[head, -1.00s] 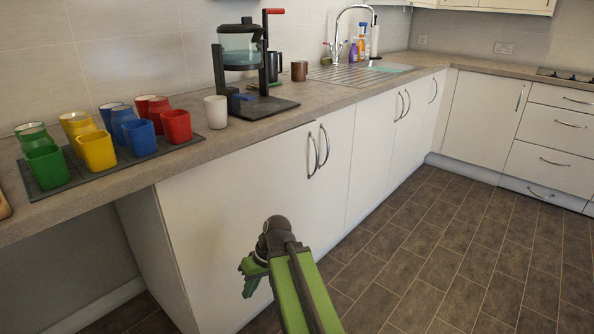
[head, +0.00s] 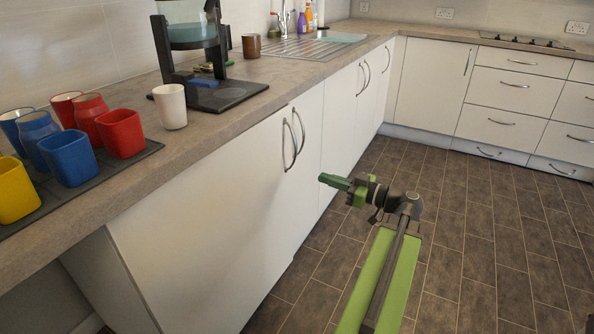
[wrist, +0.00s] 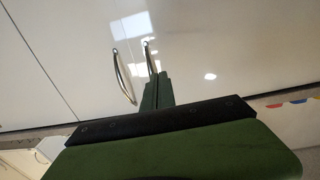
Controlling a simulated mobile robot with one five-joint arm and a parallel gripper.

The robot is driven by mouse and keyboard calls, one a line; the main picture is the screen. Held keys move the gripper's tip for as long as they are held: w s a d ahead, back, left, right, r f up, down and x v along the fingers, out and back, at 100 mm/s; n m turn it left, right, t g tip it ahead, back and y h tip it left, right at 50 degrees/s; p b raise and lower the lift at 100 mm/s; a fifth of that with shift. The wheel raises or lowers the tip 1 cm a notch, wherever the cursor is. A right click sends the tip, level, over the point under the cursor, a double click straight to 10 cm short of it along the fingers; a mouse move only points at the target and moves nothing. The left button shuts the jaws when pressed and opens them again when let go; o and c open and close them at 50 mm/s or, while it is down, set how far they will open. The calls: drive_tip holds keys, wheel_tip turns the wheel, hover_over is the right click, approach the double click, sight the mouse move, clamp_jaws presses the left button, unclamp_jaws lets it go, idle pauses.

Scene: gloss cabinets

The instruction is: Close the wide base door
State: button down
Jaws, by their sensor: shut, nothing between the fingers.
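The wide white base door (head: 205,225) is under the counter at left, below the coffee maker. It looks almost in line with its neighbour; I cannot tell whether a small gap is left. Its curved metal handle (head: 289,147) is by its right edge, beside the neighbouring door's handle (head: 300,130). My green gripper (head: 326,180) is shut and empty, out in front of the doors, right of the handles, pointing left. In the wrist view, the shut fingers (wrist: 157,90) point at the glossy white front, close to two handles (wrist: 123,77). Contact cannot be told.
The counter (head: 225,122) bears coloured cups (head: 70,157), a white cup (head: 171,105) and the coffee maker (head: 190,45). More cabinets and drawers (head: 515,95) line the back. The brown tiled floor (head: 470,235) is clear on the right.

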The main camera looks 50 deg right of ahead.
drive_tip(key=w+a, duration=0.1)
drive_tip(key=w, duration=0.3)
drive_tip(key=w+a, duration=0.1)
drive_tip(key=w, duration=0.3)
drive_tip(key=w+a, duration=0.1)
drive_tip(key=w, duration=0.4)
drive_tip(key=shift+w+d, duration=0.1)
drive_tip(key=shift+w+d, duration=0.15)
drive_tip(key=shift+w, duration=0.1)
drive_tip(key=shift+w+n+y, duration=0.3)
drive_tip(key=shift+w+y, duration=0.3)
drive_tip(key=shift+w, duration=0.45)
drive_tip(key=shift+w+a+r, duration=0.2)
drive_tip(key=shift+w+a, duration=0.05)
drive_tip(key=shift+a, duration=0.3)
drive_tip(key=shift+s+d+f, duration=0.15)
drive_tip(key=shift+s+d, duration=0.05)
drive_tip(key=shift+s, duration=0.3)
approach(280, 163)
drive_tip(key=v, duration=0.5)
drive_tip(key=shift+s+d+f, duration=0.1)
drive_tip(key=shift+d+f, duration=0.05)
drive_tip(key=shift+d, duration=0.05)
